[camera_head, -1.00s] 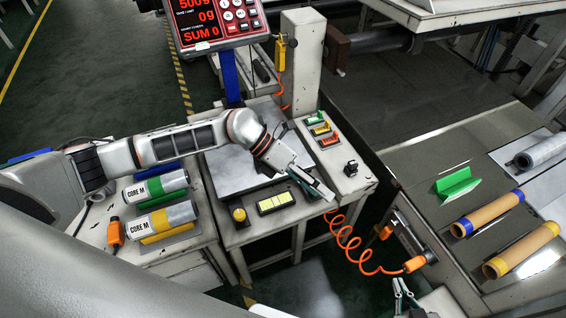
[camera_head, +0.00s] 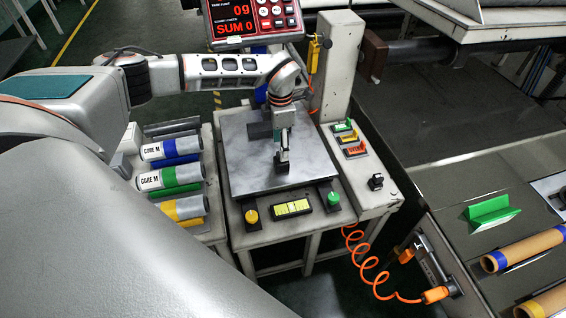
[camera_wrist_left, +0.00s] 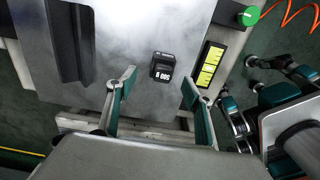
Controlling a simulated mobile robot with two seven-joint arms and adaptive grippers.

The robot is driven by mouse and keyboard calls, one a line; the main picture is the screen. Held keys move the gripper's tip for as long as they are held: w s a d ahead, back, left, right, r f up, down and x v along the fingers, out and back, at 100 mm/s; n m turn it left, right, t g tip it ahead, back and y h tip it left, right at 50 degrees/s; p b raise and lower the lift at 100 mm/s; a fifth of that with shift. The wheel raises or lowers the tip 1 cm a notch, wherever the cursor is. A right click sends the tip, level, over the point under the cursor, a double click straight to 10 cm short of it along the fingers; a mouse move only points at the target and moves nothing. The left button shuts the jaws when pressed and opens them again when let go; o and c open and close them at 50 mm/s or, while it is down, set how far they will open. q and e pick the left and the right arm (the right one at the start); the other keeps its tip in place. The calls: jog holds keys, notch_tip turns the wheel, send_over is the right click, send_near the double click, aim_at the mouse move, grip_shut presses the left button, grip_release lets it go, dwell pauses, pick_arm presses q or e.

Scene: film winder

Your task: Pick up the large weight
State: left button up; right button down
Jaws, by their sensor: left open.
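My left gripper (camera_head: 283,168) reaches down over the grey metal plate of the scale (camera_head: 240,175). In the left wrist view its two fingers (camera_wrist_left: 158,92) are apart and empty. A small black weight (camera_wrist_left: 162,66) with a white label, apparently reading 500G, sits on the plate just beyond and between the fingertips, apart from them. A longer dark block (camera_wrist_left: 69,40) stands farther left on the plate; a dark block also shows in the head view (camera_head: 259,131), behind the gripper. My right gripper (camera_wrist_left: 250,92) shows partly at the wrist view's right.
The scale display (camera_head: 254,18) reads 0g. A yellow button (camera_head: 251,216), a yellow panel (camera_head: 292,208) and a green button (camera_head: 333,199) line the scale's front edge. Core rolls (camera_head: 170,180) lie at left. An orange coiled cable (camera_head: 370,265) hangs at right.

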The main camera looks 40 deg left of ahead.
pick_arm(q)
jog(key=f, duration=0.4)
jog(key=shift+s+d+b, duration=0.2)
jog(key=shift+s+b, duration=0.05)
jog(key=shift+b, duration=0.15)
jog(key=shift+w+f, duration=0.1)
jog(key=shift+f, duration=0.35)
jog(key=shift+r, duration=0.15)
jog(key=shift+c, duration=0.2)
grip_shut()
